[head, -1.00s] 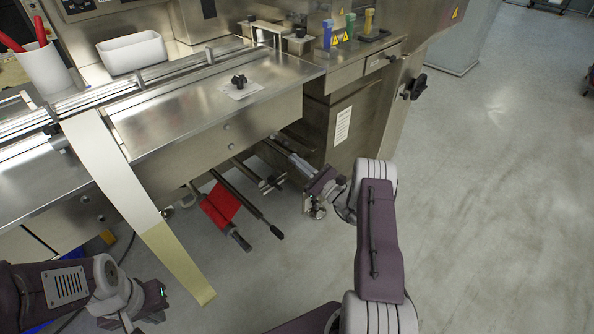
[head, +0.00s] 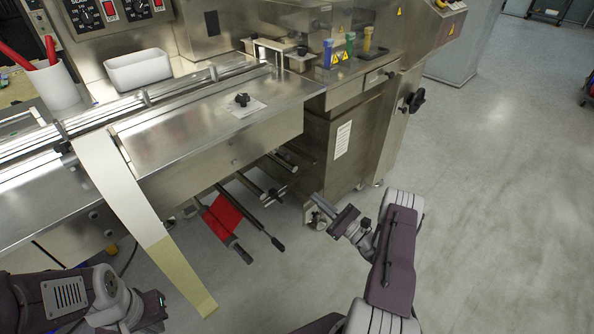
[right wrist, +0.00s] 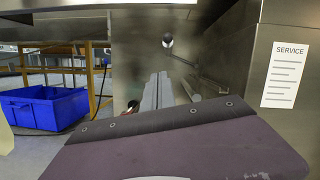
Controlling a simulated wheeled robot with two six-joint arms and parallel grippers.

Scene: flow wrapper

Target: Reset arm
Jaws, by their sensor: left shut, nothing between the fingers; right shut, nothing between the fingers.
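My right gripper (head: 340,216) is in front of the machine's lower right side, apart from the rollers under the deck. In the right wrist view its grey fingers (right wrist: 158,92) are together with nothing between them. My left gripper (head: 152,308) is low at the left of the head view, to the left of the hanging film's end; it is shut and its fingertips are hard to make out. The film strip (head: 112,182) hangs over the machine's front edge, with a yellowish lower end.
The steel flow wrapper (head: 215,130) fills the left and middle. Rods and a red roll (head: 222,214) stick out below its deck. A white bin (head: 138,70) and a cup (head: 50,85) stand on it. A blue crate (right wrist: 42,108) is on the floor.

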